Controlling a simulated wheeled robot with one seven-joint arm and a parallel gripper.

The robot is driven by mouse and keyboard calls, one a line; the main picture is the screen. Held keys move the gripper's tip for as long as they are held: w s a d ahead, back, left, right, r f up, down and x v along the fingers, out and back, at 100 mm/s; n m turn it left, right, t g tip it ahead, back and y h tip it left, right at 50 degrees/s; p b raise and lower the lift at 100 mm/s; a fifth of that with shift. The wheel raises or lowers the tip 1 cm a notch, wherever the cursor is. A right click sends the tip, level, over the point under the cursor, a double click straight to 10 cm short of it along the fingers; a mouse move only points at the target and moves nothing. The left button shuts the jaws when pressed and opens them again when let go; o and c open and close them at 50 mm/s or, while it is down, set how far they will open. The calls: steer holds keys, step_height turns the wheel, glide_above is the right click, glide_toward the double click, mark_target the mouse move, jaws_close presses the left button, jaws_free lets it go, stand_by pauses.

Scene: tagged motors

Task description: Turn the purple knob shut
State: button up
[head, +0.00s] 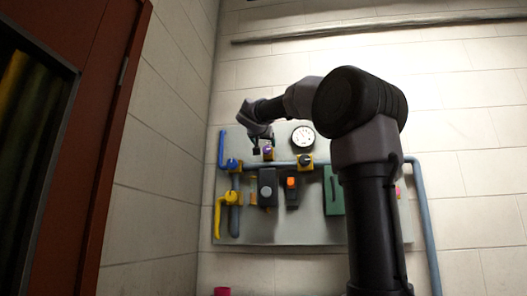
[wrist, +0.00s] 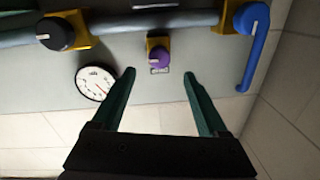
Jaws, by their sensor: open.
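The purple knob (wrist: 159,57) sits on a small yellow mount in the wrist view, with a small label beside it. In the head view the purple knob (head: 267,150) shows small on the wall panel, just right of my gripper. My gripper (wrist: 159,73) is open, its two green fingers pointing at the panel. The knob lies near the line between the fingertips, slightly beyond them in the picture. I cannot tell whether the fingers touch anything, but nothing is between them. In the head view my gripper (head: 261,147) is dark and small, close to the panel.
A round gauge (wrist: 94,82) is left of the fingers. A black knob (wrist: 55,33) and a blue lever (wrist: 252,20) flank the purple knob along a pipe (wrist: 160,20). A yellow lever (head: 231,198) and a green box (head: 333,190) are lower on the panel (head: 290,228).

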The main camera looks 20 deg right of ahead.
mark_target(267, 149)
steer(key=x, duration=0.7)
steer(key=shift+w+d, duration=0.15)
jaws_close()
